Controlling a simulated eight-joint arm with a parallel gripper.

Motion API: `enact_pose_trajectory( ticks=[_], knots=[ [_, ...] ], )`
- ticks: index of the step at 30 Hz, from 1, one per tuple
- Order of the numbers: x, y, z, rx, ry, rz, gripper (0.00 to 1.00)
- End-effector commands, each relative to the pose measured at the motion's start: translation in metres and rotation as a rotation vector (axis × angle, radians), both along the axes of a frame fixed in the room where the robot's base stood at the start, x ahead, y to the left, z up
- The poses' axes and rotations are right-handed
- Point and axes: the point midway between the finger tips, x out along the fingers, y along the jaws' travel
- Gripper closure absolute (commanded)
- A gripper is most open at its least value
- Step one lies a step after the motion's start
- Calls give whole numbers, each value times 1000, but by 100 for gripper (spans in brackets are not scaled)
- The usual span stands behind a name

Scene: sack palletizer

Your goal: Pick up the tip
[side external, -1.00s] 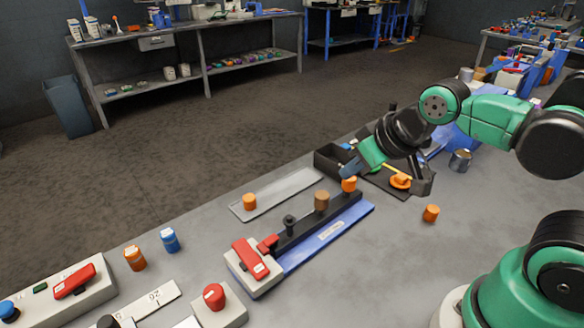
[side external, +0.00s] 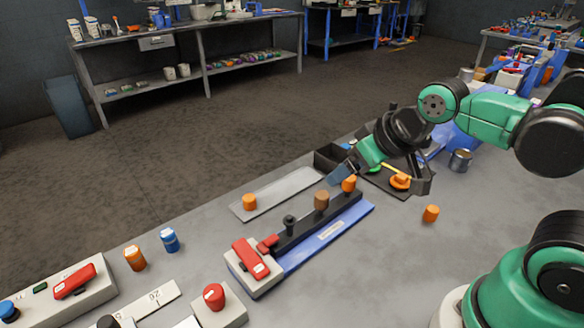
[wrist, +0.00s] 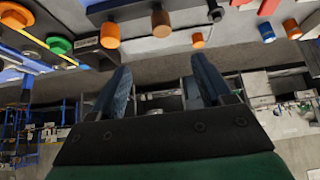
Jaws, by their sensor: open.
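No part is marked as the tip, and I cannot tell which piece it is. On the black bar of a blue-based fixture (side external: 330,233) stand an orange cylinder (side external: 349,184), a brown cylinder (side external: 321,200) and a black knob (side external: 290,223). In the wrist view, the orange cylinder (wrist: 110,36) and brown cylinder (wrist: 161,24) show beyond my fingers. My gripper (side external: 338,177) is just behind and above the bar, near the orange cylinder. In the wrist view my gripper (wrist: 162,68) is open, with nothing between its fingers.
A grey plate (side external: 285,190) behind the fixture carries another orange cylinder (side external: 249,202). A black bin (side external: 330,158) stands close behind my gripper. A loose orange cylinder (side external: 431,213) is at right. A red lever (side external: 250,258) is at the fixture's near end.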

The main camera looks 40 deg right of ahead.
Motion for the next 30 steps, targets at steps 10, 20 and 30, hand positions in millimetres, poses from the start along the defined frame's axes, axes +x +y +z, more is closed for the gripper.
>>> enact_pose_trajectory(
  ticks=[10, 20, 30],
  knots=[
    [60, 20, 17, 19, 163, 11, 28],
    [137, 56, -22, 16, 370, 11, 28],
    [168, 79, -72, -1, 490, 1, 28]
  ],
)
